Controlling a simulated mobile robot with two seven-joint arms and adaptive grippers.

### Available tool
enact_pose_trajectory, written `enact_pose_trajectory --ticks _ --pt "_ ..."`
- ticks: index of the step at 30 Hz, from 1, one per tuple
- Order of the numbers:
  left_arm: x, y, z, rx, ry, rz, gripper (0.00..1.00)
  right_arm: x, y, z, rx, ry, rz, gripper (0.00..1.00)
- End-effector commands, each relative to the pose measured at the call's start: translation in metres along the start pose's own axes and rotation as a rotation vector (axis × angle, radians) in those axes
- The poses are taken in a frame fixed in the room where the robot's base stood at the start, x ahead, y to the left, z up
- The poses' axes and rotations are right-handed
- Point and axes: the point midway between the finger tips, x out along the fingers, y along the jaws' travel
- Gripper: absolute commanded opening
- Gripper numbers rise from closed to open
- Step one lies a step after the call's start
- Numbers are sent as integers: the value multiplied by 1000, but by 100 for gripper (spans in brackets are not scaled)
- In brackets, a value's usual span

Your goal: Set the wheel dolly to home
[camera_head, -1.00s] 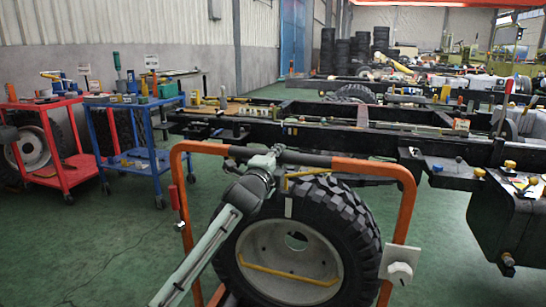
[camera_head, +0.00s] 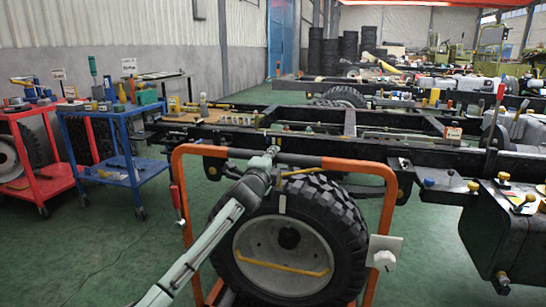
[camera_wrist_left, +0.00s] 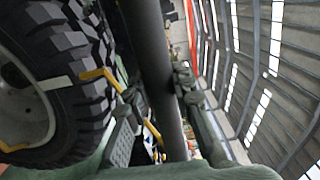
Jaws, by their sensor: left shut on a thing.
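The wheel dolly (camera_head: 384,210) is an orange tubular frame with a dark grip sleeve along its top bar. It stands upright in front of the black chassis and carries a large tyre with a pale rim (camera_head: 262,270). A yellow strap crosses the rim. A dark round part shows through the rim's centre hole. My left gripper (camera_head: 272,152) is shut on the dark sleeve of the top bar. The left wrist view shows the fingers around the dark bar (camera_wrist_left: 150,65), with the tyre (camera_wrist_left: 65,60) at the left. The dolly's base is mostly hidden. My right gripper is out of view.
The black chassis frame (camera_head: 435,160) runs across just behind the dolly, with a black tank (camera_head: 495,235) at the right. A blue cart (camera_head: 128,180) and a red cart (camera_head: 55,183) stand at the left. Green floor is free between carts and dolly.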

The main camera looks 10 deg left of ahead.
Motion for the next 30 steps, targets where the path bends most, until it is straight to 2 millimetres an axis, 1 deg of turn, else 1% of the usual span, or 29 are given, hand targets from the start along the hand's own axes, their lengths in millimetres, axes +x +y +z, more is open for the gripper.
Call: enact_pose_trajectory --ticks 1,7,8,13,23,26,29,30 --pt "1 -5 2 0 -3 -6 0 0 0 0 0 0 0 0" --pt "2 -6 2 0 -3 -8 0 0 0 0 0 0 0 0" --pt "2 -6 2 0 -3 -8 24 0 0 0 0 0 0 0" --pt "1 -5 2 0 -3 -7 45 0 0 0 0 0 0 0" --pt "-1 -3 2 0 -2 -4 45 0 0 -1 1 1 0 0" --pt "-10 -2 1 0 -1 -4 45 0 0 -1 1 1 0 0" --pt "-26 -2 2 2 -1 -4 45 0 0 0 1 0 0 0" --pt "-34 -2 1 1 0 -4 45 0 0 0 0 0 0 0"
